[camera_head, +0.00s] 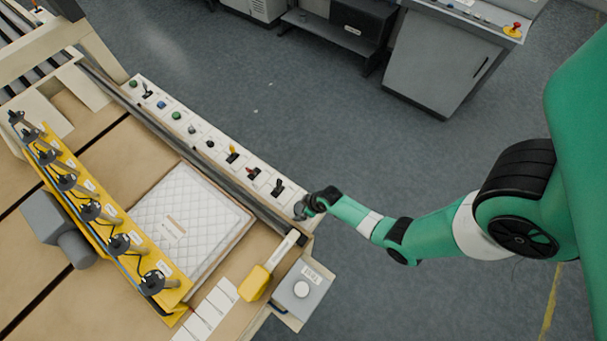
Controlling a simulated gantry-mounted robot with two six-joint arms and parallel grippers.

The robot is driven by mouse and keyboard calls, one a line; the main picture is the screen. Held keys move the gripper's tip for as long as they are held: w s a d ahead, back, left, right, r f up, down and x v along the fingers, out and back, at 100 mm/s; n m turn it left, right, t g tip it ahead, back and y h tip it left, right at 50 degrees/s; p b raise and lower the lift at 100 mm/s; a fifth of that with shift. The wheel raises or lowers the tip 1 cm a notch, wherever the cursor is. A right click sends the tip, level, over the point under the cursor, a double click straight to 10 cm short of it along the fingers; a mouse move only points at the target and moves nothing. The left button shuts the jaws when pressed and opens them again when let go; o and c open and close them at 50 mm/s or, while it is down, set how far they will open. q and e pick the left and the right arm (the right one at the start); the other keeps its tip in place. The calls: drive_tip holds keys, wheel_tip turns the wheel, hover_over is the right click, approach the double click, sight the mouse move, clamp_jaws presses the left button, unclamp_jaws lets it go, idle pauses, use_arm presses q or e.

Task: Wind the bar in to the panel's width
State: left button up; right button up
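The yellow bar (110,236) carries several black fittings along its length and lies diagonally over the tan bed on the left. The white quilted panel (190,222) lies flat on the bed, just right of the bar; the bar runs along its left side, and I cannot tell whether they touch. My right gripper (303,208) is at the near end of the white control strip, beside its last black switch. It is small and dark here, and its fingers cannot be made out. My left gripper is not in view.
The white control strip (192,130) has several switches and buttons. A yellow-ended lever (256,282) and a grey box with a round white button (301,288) sit at the near corner. A grey motor (56,230) is left of the bar. Grey cabinets (437,62) stand behind open floor.

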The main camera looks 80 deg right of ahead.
drive_tip(key=p+v, duration=0.7)
drive_tip(key=v, duration=0.4)
drive_tip(key=shift+r+p, duration=0.3)
drive_tip(key=shift+p, duration=0.1)
drive_tip(key=shift+s, duration=0.1)
